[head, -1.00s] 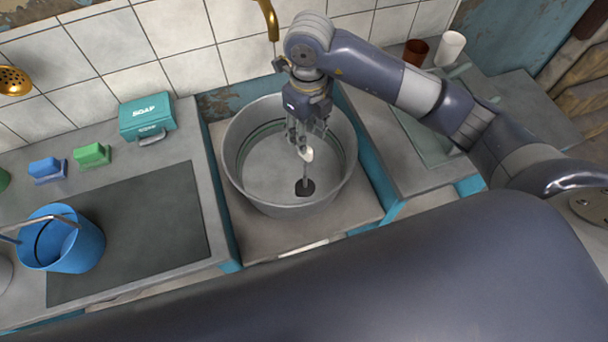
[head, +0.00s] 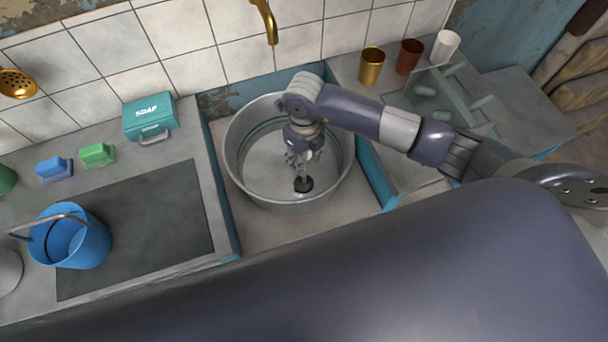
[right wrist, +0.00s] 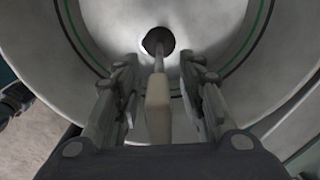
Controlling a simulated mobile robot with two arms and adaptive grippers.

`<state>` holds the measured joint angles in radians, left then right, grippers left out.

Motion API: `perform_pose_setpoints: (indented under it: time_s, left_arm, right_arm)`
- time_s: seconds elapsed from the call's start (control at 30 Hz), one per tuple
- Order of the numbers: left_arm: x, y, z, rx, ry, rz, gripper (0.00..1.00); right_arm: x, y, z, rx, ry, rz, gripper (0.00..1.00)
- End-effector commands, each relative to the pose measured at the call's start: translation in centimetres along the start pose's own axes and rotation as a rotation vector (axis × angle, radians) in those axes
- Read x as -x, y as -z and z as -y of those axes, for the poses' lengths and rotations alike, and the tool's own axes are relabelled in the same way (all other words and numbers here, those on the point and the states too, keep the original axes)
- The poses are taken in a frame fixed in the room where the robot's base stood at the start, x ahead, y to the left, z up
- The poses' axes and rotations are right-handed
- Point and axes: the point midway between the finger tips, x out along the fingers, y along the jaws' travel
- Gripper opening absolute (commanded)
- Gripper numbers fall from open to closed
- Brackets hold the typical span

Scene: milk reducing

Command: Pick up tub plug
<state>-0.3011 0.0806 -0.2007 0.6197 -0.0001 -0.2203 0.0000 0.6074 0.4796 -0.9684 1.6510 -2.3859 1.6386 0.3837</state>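The tub plug is a dark round disc (head: 303,184) with a thin stem, low inside the round grey metal tub (head: 243,192). In the right wrist view the plug's disc (right wrist: 158,40) is at the top centre, and its pale handle (right wrist: 158,105) points back toward my gripper. My right gripper (head: 302,162) is down inside the tub above the disc. In the right wrist view its fingers (right wrist: 160,75) are apart, one on each side of the stem and handle, with gaps showing. My left gripper is not in view.
A gold tap (head: 265,20) hangs behind the tub. Gold, brown and white cups (head: 446,46) stand by a rack at the right.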

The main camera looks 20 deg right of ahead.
Motion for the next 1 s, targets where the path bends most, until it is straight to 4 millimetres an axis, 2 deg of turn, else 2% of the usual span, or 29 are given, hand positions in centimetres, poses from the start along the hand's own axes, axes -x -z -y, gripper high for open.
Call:
perform_pose_setpoints:
  time_s: [0.1,0.13,0.27,0.3,0.77,0.87,1.0]
  left_arm:
    - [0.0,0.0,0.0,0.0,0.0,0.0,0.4]
    - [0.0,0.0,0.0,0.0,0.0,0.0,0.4]
    - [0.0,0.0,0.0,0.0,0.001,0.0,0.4]
    - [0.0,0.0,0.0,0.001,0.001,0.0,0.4]
    - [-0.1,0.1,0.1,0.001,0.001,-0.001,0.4]
    - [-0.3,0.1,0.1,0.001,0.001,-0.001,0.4]
    - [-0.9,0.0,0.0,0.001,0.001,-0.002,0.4]
  right_arm:
    - [0.0,0.0,0.0,0.0,0.0,0.0,0.37]
    - [0.0,0.0,0.0,0.0,-0.001,0.0,0.32]
    - [0.0,0.0,0.0,0.0,-0.001,0.0,0.03]
    - [0.0,0.0,0.0,0.0,-0.001,0.0,0.0]
    - [0.1,-0.1,0.0,0.0,-0.001,0.001,0.0]
    - [0.7,-0.1,0.0,0.001,-0.001,0.003,0.0]
    - [3.0,-0.2,0.1,0.002,0.001,0.006,0.0]
